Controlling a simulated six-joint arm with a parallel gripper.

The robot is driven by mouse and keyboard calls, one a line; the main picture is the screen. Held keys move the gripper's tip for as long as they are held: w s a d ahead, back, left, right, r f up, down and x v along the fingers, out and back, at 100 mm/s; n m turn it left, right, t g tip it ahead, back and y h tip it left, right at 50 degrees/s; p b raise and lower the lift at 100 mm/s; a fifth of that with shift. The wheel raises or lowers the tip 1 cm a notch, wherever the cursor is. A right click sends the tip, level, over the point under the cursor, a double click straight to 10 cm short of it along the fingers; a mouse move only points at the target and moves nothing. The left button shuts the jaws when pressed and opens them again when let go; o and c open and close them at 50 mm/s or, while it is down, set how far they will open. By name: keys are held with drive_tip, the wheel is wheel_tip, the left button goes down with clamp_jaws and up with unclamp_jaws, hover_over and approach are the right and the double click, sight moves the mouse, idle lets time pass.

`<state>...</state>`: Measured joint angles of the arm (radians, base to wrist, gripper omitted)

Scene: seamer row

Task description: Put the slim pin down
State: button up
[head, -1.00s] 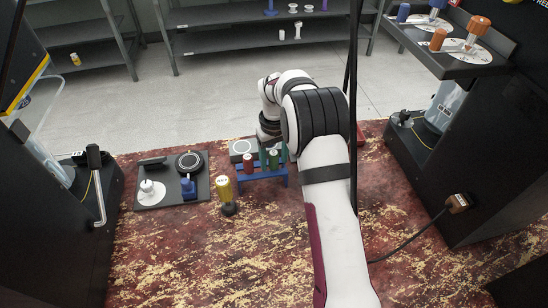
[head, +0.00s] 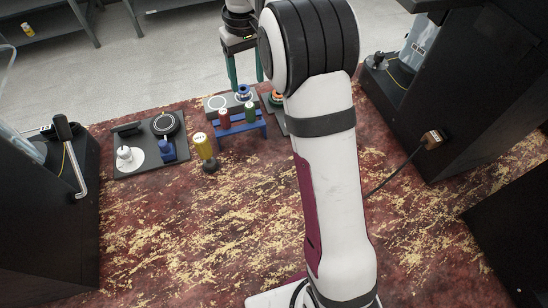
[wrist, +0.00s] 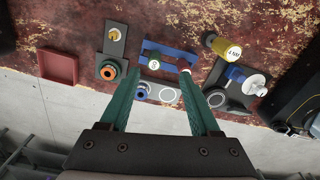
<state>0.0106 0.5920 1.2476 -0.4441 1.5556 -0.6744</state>
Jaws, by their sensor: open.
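My gripper (head: 247,82) is open and empty, with its green fingers above the work mat; it also shows in the wrist view (wrist: 160,66). Near it, a blue round-topped piece (head: 243,93) stands upright at the right end of a grey block (head: 229,105), beside a white ring mark; the wrist view also shows this piece (wrist: 142,90). A blue rack (head: 240,130) in front holds a red pin (head: 224,118) and a green pin (head: 251,112) upright. No label tells which piece is the slim pin. Nothing is between the fingers.
An orange-ringed piece (head: 276,97) stands right of the block. A yellow-handled piece (head: 204,147) stands left of the rack. A dark tray (head: 150,160) holds a blue and a white piece. A red tray (wrist: 58,66) lies clear. Black machines flank the mat.

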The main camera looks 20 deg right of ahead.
drive_tip(key=s+a+r+m, duration=0.1)
drive_tip(key=s+r+m, duration=0.1)
drive_tip(key=s, duration=0.5)
drive_tip(key=s+a+r+m, duration=0.1)
drive_tip(key=s+r, duration=0.2)
drive_tip(key=s, duration=0.3)
drive_tip(key=s+a+f+m, duration=0.1)
drive_tip(key=s+f+m, duration=0.1)
drive_tip(key=s, duration=0.8)
drive_tip(key=s+f+m+y, duration=0.1)
drive_tip(key=s+f+m, duration=0.2)
drive_tip(key=s, duration=0.8)
drive_tip(key=shift+a+f+y, duration=0.2)
drive_tip(key=shift+a+y, duration=0.1)
drive_tip(key=shift+a, duration=0.05)
drive_tip(key=shift+o, duration=0.5)
